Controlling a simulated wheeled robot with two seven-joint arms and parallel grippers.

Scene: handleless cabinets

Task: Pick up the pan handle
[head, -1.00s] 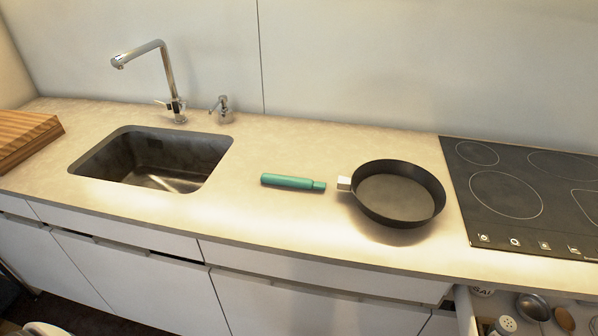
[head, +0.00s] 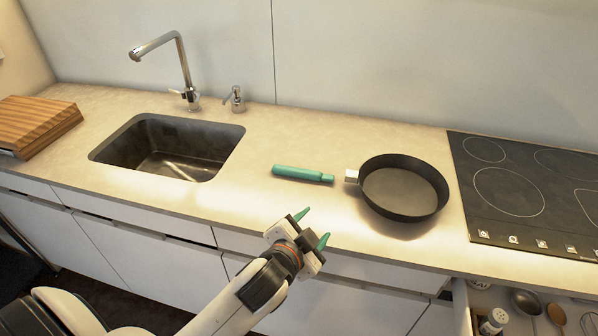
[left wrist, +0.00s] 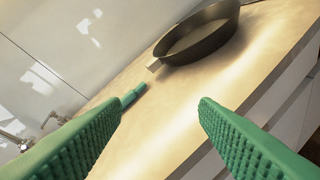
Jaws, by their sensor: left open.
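The green pan handle (head: 303,174) lies loose on the counter, its narrow end pointing right at the pan (head: 404,188). The dark pan sits on the counter with a short pale stub (head: 352,176) facing the handle, a small gap apart. My left gripper (head: 312,229) is open and empty near the counter's front edge, in front of the handle and apart from it. In the left wrist view the green fingers (left wrist: 160,120) are spread. The narrow tip of the handle (left wrist: 133,94) shows there beside the left finger, which hides the rest. My right gripper is in neither view.
A sink (head: 170,146) with a tall faucet (head: 178,62) and a soap dispenser (head: 236,98) is on the left, with a wooden board (head: 36,122) beyond it. A black cooktop (head: 525,190) is right of the pan. An open drawer (head: 535,308) with utensils juts out at lower right.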

